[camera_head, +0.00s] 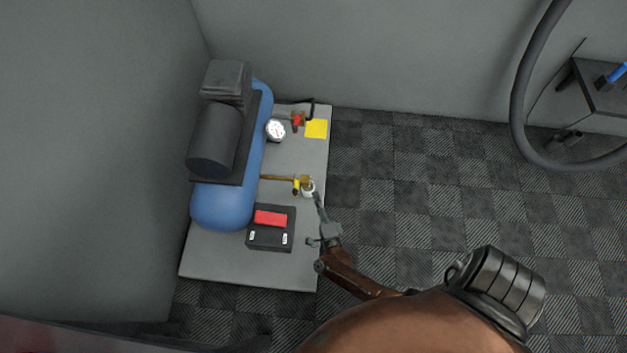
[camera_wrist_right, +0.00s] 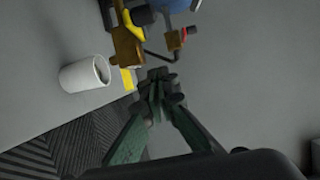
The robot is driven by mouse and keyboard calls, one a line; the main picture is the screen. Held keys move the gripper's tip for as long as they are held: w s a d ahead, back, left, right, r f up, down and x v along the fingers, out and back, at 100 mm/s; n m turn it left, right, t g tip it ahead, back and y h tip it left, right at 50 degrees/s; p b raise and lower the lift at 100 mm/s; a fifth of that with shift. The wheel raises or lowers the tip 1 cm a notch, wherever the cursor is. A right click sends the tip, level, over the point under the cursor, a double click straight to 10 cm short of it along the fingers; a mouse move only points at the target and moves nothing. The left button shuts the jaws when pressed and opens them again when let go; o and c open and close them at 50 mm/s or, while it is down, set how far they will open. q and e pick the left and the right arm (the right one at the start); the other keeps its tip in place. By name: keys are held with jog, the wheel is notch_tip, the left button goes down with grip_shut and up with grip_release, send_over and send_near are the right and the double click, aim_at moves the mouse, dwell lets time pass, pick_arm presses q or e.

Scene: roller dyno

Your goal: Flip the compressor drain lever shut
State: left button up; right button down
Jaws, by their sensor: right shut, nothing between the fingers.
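The compressor (camera_head: 228,204) has a blue tank and a dark motor and stands on a grey plate. A brass pipe (camera_head: 275,178) runs right from the tank to a valve with a small yellow lever (camera_head: 296,187). In the right wrist view, the brass valve (camera_wrist_right: 127,47) and its yellow lever (camera_wrist_right: 132,25) show up close, left of the fingertips. A white cup (camera_head: 309,189) is by the valve outlet; it also shows in the wrist view (camera_wrist_right: 84,75). My right gripper (camera_head: 319,205) is shut and empty, close to the cup and valve. My left gripper is out of view.
A red-handled valve (camera_head: 297,120), a gauge (camera_head: 275,130) and a yellow square (camera_head: 316,129) are towards the plate's back. A black box with a red panel (camera_head: 270,236) sits in front of the brass pipe. Checkered floor to the right is clear.

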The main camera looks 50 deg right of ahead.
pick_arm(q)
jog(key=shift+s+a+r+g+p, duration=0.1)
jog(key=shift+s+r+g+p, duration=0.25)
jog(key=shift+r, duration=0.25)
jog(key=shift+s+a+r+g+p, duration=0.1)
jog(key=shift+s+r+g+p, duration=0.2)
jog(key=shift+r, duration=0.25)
pick_arm(e)
jog(key=s+a, duration=0.2)
jog(key=a, duration=0.8)
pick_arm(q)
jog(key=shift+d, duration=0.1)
